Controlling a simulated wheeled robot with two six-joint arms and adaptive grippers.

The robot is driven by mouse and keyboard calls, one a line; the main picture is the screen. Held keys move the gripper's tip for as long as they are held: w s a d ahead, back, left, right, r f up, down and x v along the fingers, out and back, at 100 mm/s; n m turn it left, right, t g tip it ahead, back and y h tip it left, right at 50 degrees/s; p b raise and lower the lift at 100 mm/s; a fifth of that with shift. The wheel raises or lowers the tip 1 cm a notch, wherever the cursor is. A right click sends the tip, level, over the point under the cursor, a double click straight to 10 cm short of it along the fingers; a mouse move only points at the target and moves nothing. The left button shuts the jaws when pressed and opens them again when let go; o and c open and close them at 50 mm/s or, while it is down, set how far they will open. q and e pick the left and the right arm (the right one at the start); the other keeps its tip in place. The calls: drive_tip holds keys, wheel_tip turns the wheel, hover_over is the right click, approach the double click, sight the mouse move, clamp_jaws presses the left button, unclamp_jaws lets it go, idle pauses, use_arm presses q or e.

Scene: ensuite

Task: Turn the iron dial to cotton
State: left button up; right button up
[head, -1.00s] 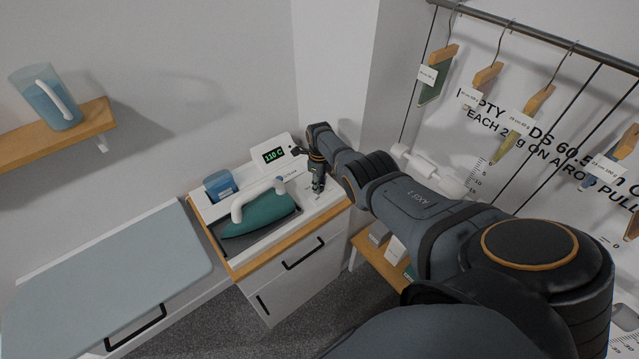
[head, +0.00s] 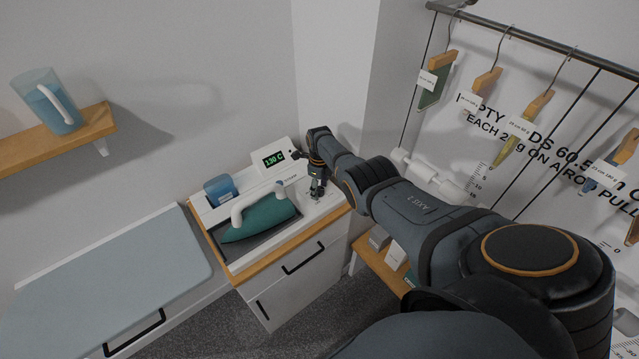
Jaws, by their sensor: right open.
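The teal iron (head: 262,219) with a white handle rests on its dark plate in the white station on the cabinet. The display (head: 273,159) behind it reads 130 C in green. My right gripper (head: 317,193) points down over the white panel (head: 325,206) to the right of the iron, its fingertips at or just above the surface. The dial is hidden or too small to make out under the gripper. The right gripper is open. My left gripper is not in view.
A blue water container (head: 220,189) stands at the station's back left. A grey-blue ironing board (head: 110,275) lies to the left. A wooden shelf (head: 70,139) holds a jug (head: 47,101). Hangers (head: 487,80) hang from a rail (head: 540,36) at right.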

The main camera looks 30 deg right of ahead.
sight(320, 189)
wheel_tip(320, 189, up, 12)
idle(0.5)
idle(0.3)
